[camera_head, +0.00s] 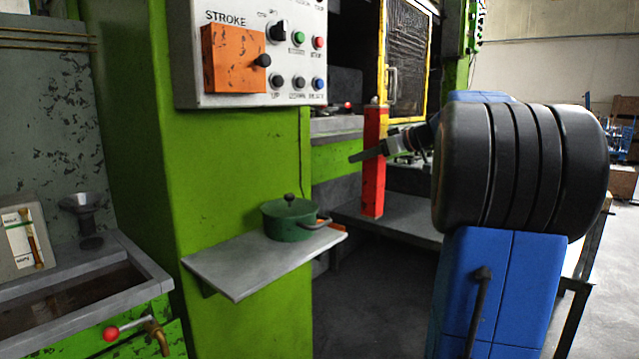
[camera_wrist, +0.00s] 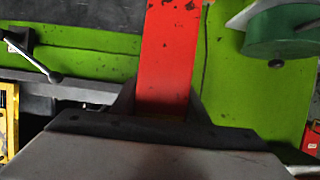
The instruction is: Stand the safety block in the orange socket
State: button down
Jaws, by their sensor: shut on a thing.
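The safety block is a long red bar (camera_head: 373,185) with scuffed faces and a small pale knob at its top. It hangs nearly upright in the head view, and its red face (camera_wrist: 168,50) fills the upper middle of the wrist view. My gripper (camera_head: 376,152) is shut on it around its middle, with a dark finger on each side in the wrist view (camera_wrist: 163,105). The block's lower end appears in front of a grey bench, apart from the shelf. I cannot clearly identify the orange socket; a small orange patch (camera_head: 334,225) shows beside the pot.
A green lidded pot (camera_head: 290,218) stands on the grey shelf (camera_head: 236,273) fixed to the green press column (camera_head: 215,170). A control box (camera_head: 250,95) with an orange panel hangs above. A grey bench (camera_head: 410,213) lies behind the block. The shelf's front left is bare.

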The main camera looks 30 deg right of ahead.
jog(key=w+a, duration=0.2)
jog(key=a, duration=0.1)
jog(key=w+a, duration=0.3)
jog(key=a, duration=0.1)
jog(key=w+a, duration=0.2)
jog(key=a, duration=0.1)
jog(key=shift+w+a+r, duration=0.1)
jog(key=shift+w+a, duration=0.15)
jog(key=shift+w+a+f, duration=0.1)
jog(key=shift+f, duration=1.8)
jog(key=shift+w+a+f, duration=0.1)
jog(key=shift+f, duration=1.6)
jog(key=c, duration=1)
grip_release()
jog(key=shift+f, duration=0.1)
jog(key=shift+c, duration=0.2)
